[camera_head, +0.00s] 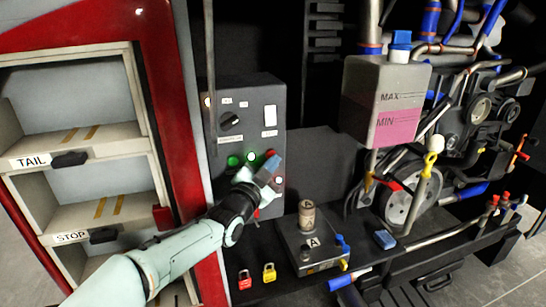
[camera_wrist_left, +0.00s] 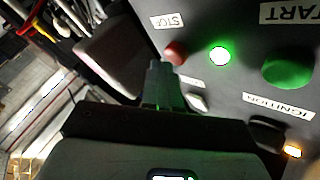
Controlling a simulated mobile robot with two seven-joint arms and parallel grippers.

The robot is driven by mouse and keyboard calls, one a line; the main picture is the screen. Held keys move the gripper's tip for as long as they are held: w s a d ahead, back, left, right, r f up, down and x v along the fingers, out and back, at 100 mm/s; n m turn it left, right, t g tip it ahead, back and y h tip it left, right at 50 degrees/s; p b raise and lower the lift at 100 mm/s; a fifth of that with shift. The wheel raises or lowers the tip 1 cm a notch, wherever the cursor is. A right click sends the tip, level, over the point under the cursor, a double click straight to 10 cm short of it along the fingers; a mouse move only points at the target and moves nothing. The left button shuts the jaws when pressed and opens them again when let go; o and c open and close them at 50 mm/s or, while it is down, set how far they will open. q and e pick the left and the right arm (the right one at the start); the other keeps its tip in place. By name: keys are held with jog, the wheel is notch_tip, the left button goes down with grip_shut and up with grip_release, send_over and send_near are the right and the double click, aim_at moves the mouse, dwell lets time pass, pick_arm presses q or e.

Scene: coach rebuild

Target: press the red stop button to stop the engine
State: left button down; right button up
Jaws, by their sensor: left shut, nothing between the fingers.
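The red stop button (camera_wrist_left: 175,52) sits on the dark control panel (camera_wrist_left: 225,90) beside the STOP label in the left wrist view. In the head view only a bit of red (camera_head: 270,154) shows at the gripper's tip. My left gripper (camera_head: 270,168) is shut and empty, in front of the panel's lower right part. In the wrist view its fingertips (camera_wrist_left: 160,68) are right beside the button; I cannot tell whether they touch it. A lit green lamp (camera_wrist_left: 219,56) is next to the button, with the larger green start button (camera_wrist_left: 288,68) beyond. My right gripper is not in view.
The engine (camera_head: 450,140) and a pink-filled MAX/MIN tank (camera_head: 388,105) stand to the right. A red-framed shelf rack (camera_head: 165,100) is at left.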

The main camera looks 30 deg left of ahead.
pick_arm(q)
jog(key=shift+s+d+f+b, duration=0.1)
jog(key=shift+s+d+b, duration=1.55)
jog(key=shift+s, duration=0.1)
